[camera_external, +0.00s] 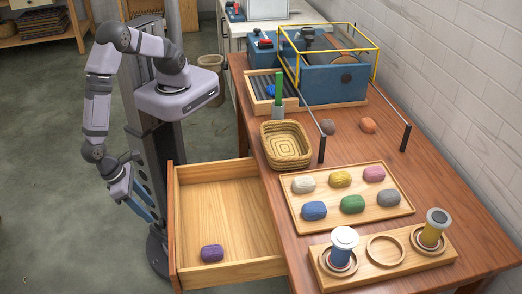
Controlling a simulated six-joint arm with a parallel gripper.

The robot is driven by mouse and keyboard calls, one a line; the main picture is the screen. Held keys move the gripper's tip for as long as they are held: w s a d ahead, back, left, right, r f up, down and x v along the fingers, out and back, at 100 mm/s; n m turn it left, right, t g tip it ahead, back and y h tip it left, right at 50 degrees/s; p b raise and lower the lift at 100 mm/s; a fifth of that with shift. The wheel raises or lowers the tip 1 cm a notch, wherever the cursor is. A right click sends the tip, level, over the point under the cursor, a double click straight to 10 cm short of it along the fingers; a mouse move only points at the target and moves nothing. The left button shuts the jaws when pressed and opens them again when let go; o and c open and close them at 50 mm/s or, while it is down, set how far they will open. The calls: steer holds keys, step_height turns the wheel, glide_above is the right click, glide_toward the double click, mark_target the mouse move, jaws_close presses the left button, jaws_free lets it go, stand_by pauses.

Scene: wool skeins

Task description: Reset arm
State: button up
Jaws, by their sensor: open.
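My gripper (146,207) hangs low beside the table, to the left of the open drawer. Its jaws are open and I see nothing between them. My arm is folded, with the elbow out to the left and the wrist pointing down. A purple skein (212,253) lies alone in the near left corner of the open wooden drawer (225,205). On the wooden tray (408,211) lie several skeins: white (303,184), yellow (340,179), pink (374,173), blue (314,211), green (352,204) and grey (388,198).
A wicker basket (286,145) stands behind the tray. A wooden holder (345,278) at the front bears two spools and one empty ring. A blue machine with a yellow frame (376,65) stands at the back. Brown (328,127) and orange (367,125) skeins lie before it, between dark posts.

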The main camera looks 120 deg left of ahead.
stand_by(0.4)
steer(key=w+a+r+n+g+p, duration=0.1)
steer(key=w+a+r+n, duration=0.4)
steer(key=a+n, duration=0.15)
steer(key=w+a+r+n+g+p, duration=0.1)
steer(key=w+a+r+n+g, duration=0.1)
steer(key=w+a+r+n, duration=0.45)
steer(key=s+a+r+n+h, duration=0.1)
steer(key=s+a+r+n, duration=0.2)
steer(key=a+n, duration=0.4)
steer(key=s+a+r+n+h+p, duration=0.1)
steer(key=s+a+r+n+h, duration=0.1)
steer(key=a+n, duration=0.5)
steer(key=s+a+r, duration=0.1)
steer(key=a+r, duration=0.1)
steer(key=a, duration=0.4)
steer(key=shift+s+a+r+p, duration=0.2)
steer(key=shift+s+a+p, duration=0.1)
